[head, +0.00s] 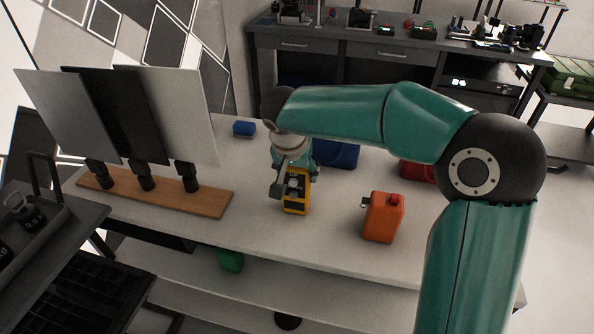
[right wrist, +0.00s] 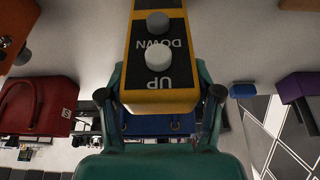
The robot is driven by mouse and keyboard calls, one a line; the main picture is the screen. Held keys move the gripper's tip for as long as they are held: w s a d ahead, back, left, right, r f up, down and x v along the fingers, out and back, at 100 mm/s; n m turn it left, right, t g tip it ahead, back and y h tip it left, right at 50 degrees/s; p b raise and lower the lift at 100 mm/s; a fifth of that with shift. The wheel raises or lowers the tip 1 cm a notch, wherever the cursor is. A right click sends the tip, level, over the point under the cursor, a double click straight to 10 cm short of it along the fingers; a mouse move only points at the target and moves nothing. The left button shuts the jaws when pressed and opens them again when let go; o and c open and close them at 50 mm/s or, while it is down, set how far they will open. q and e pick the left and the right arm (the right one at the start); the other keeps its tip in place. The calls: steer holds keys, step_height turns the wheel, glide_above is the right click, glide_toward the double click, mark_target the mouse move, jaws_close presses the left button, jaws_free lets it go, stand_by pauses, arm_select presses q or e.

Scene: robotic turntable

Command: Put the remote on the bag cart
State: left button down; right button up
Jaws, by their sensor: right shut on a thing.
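The yellow remote (head: 296,207) with a dark face is upright at the middle of the white table. My right gripper (head: 291,180) is shut on it from above. In the right wrist view the remote (right wrist: 160,95) sits between the two fingers, and its UP and DOWN buttons show. I cannot tell whether its lower end touches the table. No bag cart can be made out for certain; a dark cart (head: 75,219) stands at the lower left with black weights on it. My left gripper is not in view.
An orange canister (head: 382,218) stands right of the remote. A blue bag (head: 338,154) and a red bag (head: 416,171) are behind, partly hidden by my arm. Upright panels (head: 180,110) on a wooden base (head: 210,200) stand left. Bare tabletop (head: 250,225) lies left of the remote.

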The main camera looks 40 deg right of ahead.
steer(key=o, duration=1.2)
steer(key=shift+o, duration=0.2)
steer(key=shift+r, duration=0.2)
steer(key=v, duration=1.1)
steer(key=shift+s+a+r+p, duration=0.15)
steer(key=shift+s+r+p, duration=0.05)
steer(key=shift+r+p, duration=0.1)
